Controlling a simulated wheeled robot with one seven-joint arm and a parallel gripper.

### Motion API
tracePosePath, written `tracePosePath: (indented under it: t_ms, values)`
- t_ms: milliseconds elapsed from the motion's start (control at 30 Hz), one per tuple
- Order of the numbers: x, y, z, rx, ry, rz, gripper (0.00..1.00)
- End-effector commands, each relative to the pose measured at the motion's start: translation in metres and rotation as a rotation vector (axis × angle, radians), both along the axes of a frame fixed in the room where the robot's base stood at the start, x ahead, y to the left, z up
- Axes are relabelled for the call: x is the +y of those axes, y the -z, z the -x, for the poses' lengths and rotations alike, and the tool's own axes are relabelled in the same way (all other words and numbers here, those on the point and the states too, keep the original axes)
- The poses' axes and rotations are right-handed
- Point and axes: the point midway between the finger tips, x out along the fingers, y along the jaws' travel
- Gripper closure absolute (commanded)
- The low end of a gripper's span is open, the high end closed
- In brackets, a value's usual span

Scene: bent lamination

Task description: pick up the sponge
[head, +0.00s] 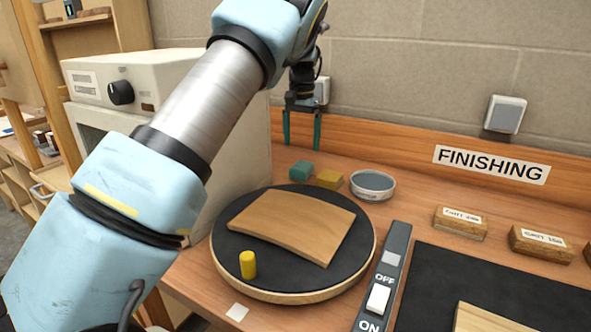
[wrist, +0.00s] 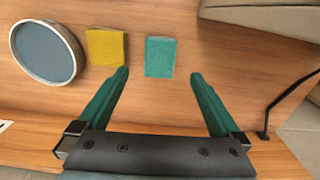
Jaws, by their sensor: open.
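Two small blocks lie side by side on the bench, and I cannot tell for sure which is the sponge. One is teal (head: 300,169) and the other is yellow (head: 329,179). In the wrist view the teal block (wrist: 160,56) is just beyond the gap between my fingertips, and the yellow block (wrist: 106,46) is left of it, near the left fingertip. My gripper (head: 301,144) points down above the teal block in the head view. It is open and empty, with its teal fingers (wrist: 160,73) wide apart.
A round tin (head: 373,185) stands right of the yellow block. A turntable (head: 222,258) with a curved wooden board (head: 293,226) and a yellow cylinder (head: 248,265) is in front. A cream machine (head: 235,120) stands left, and the wooden back rail (head: 390,150) runs behind.

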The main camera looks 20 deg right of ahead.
Motion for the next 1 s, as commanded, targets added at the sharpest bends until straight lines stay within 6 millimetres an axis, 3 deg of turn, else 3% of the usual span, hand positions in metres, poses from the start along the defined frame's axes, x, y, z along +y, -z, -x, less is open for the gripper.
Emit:
tracePosePath:
  t_ms: [133, 433, 700, 1000]
  values:
    - [0.000, 0.023, 0.001, 0.003, -0.001, -0.003, 0.00]
    - [-0.001, 0.047, 0.000, 0.001, -0.001, -0.004, 0.00]
    - [-0.003, 0.083, -0.002, 0.001, -0.001, -0.003, 0.00]
    - [-0.003, 0.090, -0.002, -0.001, -0.002, 0.000, 0.00]
